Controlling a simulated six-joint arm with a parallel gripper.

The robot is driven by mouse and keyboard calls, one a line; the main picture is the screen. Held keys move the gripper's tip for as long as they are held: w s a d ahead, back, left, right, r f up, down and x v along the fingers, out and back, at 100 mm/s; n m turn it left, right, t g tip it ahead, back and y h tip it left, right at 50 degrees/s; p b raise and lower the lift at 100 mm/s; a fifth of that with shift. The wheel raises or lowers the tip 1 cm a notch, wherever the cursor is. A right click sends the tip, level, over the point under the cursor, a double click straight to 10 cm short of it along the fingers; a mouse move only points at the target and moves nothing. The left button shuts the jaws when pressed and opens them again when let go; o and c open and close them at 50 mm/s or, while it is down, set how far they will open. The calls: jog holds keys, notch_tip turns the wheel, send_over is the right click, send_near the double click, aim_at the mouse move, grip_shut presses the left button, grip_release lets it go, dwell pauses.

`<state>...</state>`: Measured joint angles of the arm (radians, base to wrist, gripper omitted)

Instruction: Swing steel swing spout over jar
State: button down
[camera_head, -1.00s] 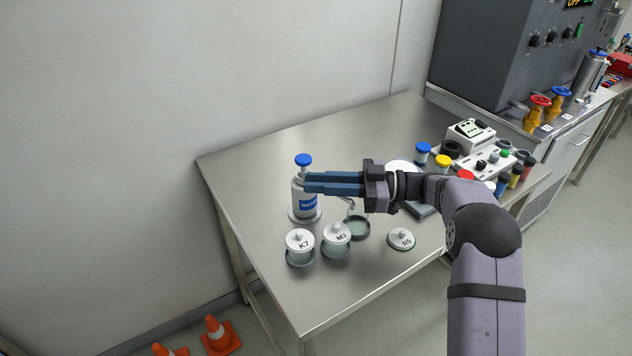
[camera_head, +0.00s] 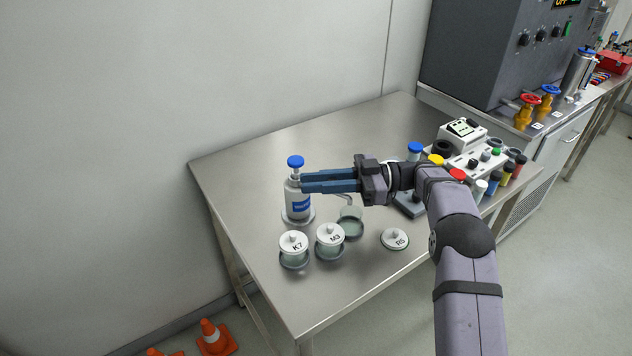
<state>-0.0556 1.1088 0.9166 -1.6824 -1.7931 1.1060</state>
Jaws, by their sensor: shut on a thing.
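My gripper (camera_head: 303,183) reaches in from the right at the bottle's neck. It is shut on the spout, though the fingers hide the grip point. The open jar (camera_head: 350,228) stands right of the bottle, with a greenish inside. I cannot tell whether the spout's end is exactly over its mouth. A lid marked R5 (camera_head: 395,239) lies to its right.
Lidded jars K7 (camera_head: 293,246) and M3 (camera_head: 330,238) stand in front of the bottle. A white device (camera_head: 462,133) and several coloured caps crowd the right side, behind my arm. The table (camera_head: 330,290) is bare in front of the jars.

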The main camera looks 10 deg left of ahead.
jog(key=c, duration=1.9)
grip_release()
jog(key=shift+a+r, duration=0.15)
jog(key=shift+r, duration=0.05)
jog(key=shift+f, duration=0.1)
jog(key=b+v, duration=0.2)
jog(key=v, duration=0.5)
